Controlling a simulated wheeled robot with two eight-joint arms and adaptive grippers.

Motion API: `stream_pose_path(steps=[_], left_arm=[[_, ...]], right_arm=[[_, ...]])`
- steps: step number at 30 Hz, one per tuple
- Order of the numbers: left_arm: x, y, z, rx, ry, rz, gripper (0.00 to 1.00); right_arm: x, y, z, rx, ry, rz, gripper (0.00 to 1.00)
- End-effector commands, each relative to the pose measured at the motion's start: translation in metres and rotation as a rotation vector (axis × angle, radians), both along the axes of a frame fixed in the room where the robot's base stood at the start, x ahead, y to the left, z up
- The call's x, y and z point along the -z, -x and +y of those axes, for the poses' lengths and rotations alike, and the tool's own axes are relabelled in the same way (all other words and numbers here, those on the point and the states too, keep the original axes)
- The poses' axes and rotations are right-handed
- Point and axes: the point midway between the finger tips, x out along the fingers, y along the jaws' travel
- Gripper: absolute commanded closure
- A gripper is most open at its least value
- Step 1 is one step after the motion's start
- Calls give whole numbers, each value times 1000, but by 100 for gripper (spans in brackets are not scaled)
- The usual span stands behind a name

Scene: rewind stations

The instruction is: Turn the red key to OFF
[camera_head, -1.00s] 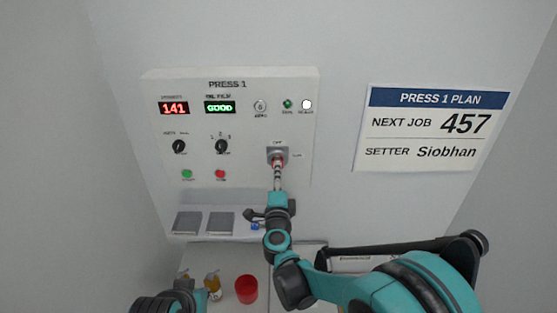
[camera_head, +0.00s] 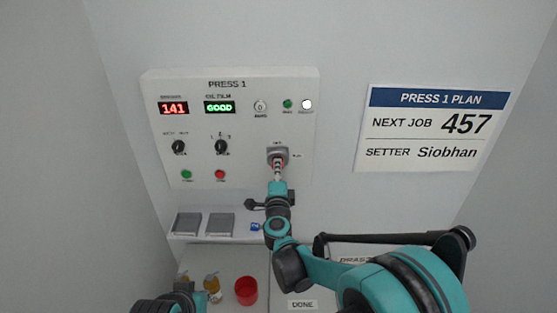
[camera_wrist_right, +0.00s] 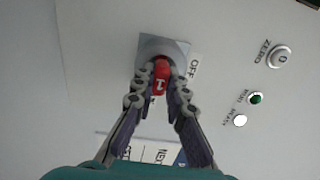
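The red key (camera_wrist_right: 162,77) sits in a grey key switch (camera_head: 278,153) at the lower right of the PRESS 1 panel (camera_head: 300,130). An OFF label (camera_wrist_right: 193,68) is above the switch in the head view; a RUN label is to its right. In the right wrist view, the key's white mark appears to face the RUN side. My right gripper (camera_wrist_right: 163,82) is at the switch, its two fingers closed on either side of the key. The fingers hide part of the RUN label. Part of my left arm shows at the bottom left; its fingers are not visible.
The panel has displays, two black knobs (camera_head: 221,147), green and red buttons (camera_head: 220,174), a ZERO button (camera_head: 260,106) and lamps. A plan sign (camera_head: 432,127) hangs to the right.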

Motion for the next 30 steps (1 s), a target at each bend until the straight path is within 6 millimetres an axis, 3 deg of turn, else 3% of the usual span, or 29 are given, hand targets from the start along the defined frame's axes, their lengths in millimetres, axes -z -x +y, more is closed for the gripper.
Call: stream_pose_path(steps=[4, 15, 26, 30], left_arm=[[3, 0, 0, 0, 0, 0, 100], [17, 0, 0, 0, 0, 0, 100], [17, 0, 0, 0, 0, 0, 100], [22, 0, 0, 0, 0, 0, 100]], right_arm=[[1, 0, 0, 0, 62, 0, 100], [1, 0, -2, 0, 553, 0, 100], [0, 0, -2, 1, 593, 1, 100], [1, 0, -2, 1, 753, 1, 100]])
